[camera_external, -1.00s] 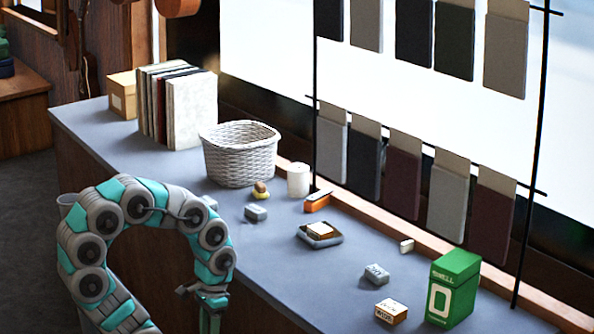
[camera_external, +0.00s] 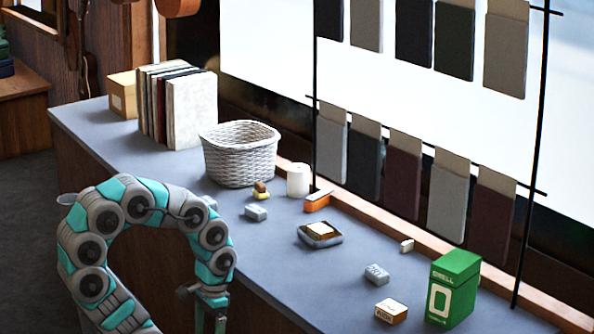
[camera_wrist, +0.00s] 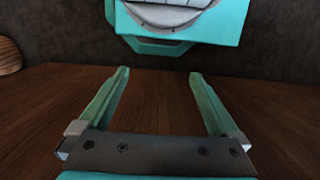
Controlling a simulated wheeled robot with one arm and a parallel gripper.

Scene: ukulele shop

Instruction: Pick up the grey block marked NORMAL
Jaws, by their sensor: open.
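Two small grey blocks lie on the grey counter (camera_external: 290,255) in the external view. One grey block (camera_external: 256,213) is near the basket, and the other grey block (camera_external: 376,274) is nearer the green box. Both seem to carry lettering, too small to read, so I cannot tell which says NORMAL. My gripper (camera_external: 209,318) hangs at the counter's front side, apart from both blocks. In the wrist view my gripper (camera_wrist: 159,74) is open, with nothing between its fingers. That view shows brown wood and part of my arm, but no block.
A white basket (camera_external: 240,160), a white cylinder (camera_external: 298,180), an orange item (camera_external: 317,202), a dark tray (camera_external: 331,240) and a yellow-brown item (camera_external: 261,190) are on the counter. A tan-and-white block (camera_external: 391,312) and green box (camera_external: 452,288) are at right.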

